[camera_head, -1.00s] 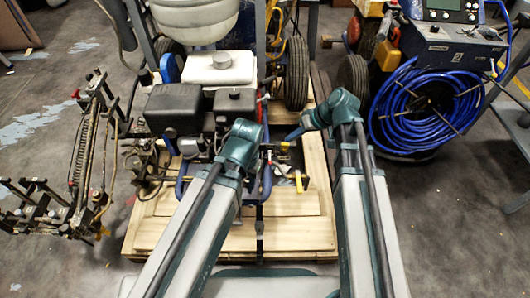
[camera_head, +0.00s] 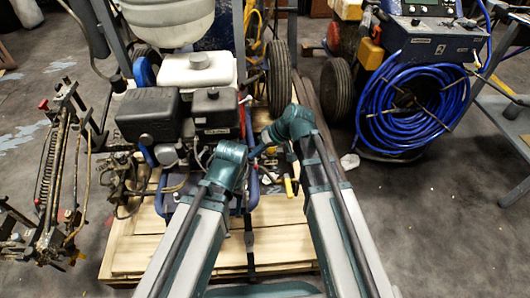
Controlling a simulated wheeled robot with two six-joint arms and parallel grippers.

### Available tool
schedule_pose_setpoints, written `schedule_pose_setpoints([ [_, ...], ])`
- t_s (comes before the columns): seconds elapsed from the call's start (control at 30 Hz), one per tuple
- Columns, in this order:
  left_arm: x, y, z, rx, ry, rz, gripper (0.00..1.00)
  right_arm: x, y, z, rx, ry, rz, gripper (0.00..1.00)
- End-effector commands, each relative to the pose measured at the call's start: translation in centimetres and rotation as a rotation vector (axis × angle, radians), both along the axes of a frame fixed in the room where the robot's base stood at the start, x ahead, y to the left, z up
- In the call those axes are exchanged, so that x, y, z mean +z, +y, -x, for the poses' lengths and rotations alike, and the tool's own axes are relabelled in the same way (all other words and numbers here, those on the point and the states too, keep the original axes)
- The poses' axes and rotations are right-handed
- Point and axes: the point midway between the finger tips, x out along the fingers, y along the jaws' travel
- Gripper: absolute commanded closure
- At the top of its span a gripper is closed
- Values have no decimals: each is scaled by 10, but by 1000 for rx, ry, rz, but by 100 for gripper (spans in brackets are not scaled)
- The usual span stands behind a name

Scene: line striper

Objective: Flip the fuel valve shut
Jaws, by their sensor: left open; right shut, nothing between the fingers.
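The line striper's engine stands on a wooden pallet (camera_head: 125,255), with a white fuel tank (camera_head: 197,70), a black box (camera_head: 150,115) and a second black cover (camera_head: 216,108). I cannot make out the fuel valve; it is too small or hidden among the parts below the covers. My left gripper (camera_head: 240,181) is open, low in front of the engine and mostly hidden by its teal wrist. My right gripper (camera_head: 256,152) is shut and empty, pointing down-left close to the engine's right front. I cannot tell whether either touches anything.
A small yellow part (camera_head: 288,187) shows right of my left gripper. A black wheel (camera_head: 278,75) stands behind the engine. A blue hose coil (camera_head: 415,108) hangs on a machine at right. A rack with a spring (camera_head: 48,180) stands at left. Grey floor is clear at lower right.

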Motion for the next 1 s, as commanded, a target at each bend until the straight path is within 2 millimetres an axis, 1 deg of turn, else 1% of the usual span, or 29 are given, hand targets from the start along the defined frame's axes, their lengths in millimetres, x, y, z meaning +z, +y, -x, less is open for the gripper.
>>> schedule_pose_setpoints([
  [0.03,-1,0,0,0,0,0,50,-1,6,3,2,-2,1,100],
  [0.1,-2,0,0,-1,0,0,50,-2,12,5,1,0,1,100],
  [0.27,-3,0,0,-1,0,1,50,-3,19,7,1,0,2,100],
  [0.67,-3,0,0,-1,0,1,50,-3,20,8,-2,0,2,100],
  [1.0,-3,0,0,-1,0,1,50,-3,24,11,-59,0,1,100],
])
